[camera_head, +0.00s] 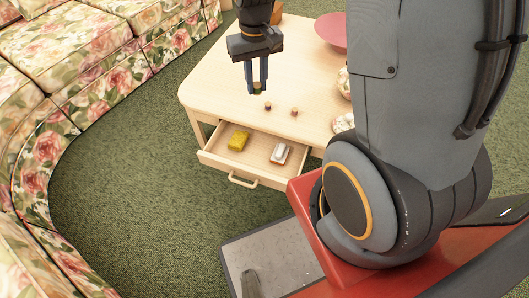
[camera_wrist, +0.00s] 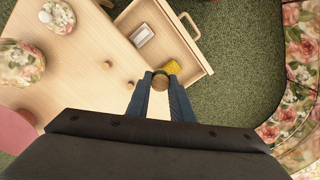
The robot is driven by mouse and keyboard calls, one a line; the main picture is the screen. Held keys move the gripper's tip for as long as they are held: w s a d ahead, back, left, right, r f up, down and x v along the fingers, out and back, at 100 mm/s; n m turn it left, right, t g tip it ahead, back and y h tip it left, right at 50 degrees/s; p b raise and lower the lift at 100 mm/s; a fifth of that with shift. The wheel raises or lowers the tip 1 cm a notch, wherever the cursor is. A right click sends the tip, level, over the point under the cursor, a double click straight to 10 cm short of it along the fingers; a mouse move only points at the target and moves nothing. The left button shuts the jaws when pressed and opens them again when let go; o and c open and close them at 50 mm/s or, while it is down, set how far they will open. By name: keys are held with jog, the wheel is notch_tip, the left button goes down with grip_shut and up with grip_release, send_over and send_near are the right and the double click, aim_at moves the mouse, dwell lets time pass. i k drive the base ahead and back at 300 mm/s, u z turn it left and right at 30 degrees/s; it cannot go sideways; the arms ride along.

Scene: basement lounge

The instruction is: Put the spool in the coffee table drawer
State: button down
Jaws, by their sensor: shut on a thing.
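My gripper (camera_head: 257,90) is shut on a small round brownish spool (camera_wrist: 160,81), held between the fingertips in the wrist view. In the head view the gripper hangs over the coffee table (camera_head: 300,65), near its front left part, above the open drawer's side. Only a little of the spool (camera_head: 257,92) shows there. The coffee table drawer (camera_head: 250,161) is pulled open at the front. A yellow block (camera_head: 238,140) and a white and grey item (camera_head: 280,153) lie in it, with bare floor between them.
Two small brown pieces (camera_head: 267,106) (camera_head: 294,112) stand on the tabletop near the gripper. A pink bowl (camera_head: 331,31) and flowered round pieces (camera_head: 344,84) are farther right. A floral sofa (camera_head: 75,55) curves along the left. Green carpet (camera_head: 130,150) is clear before the drawer.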

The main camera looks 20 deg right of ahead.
aim_at(257, 152)
jog(key=u, duration=1.65)
jog(key=k, duration=1)
jog(key=z, duration=1.05)
jog(key=i, duration=0.5)
jog(key=z, duration=0.05)
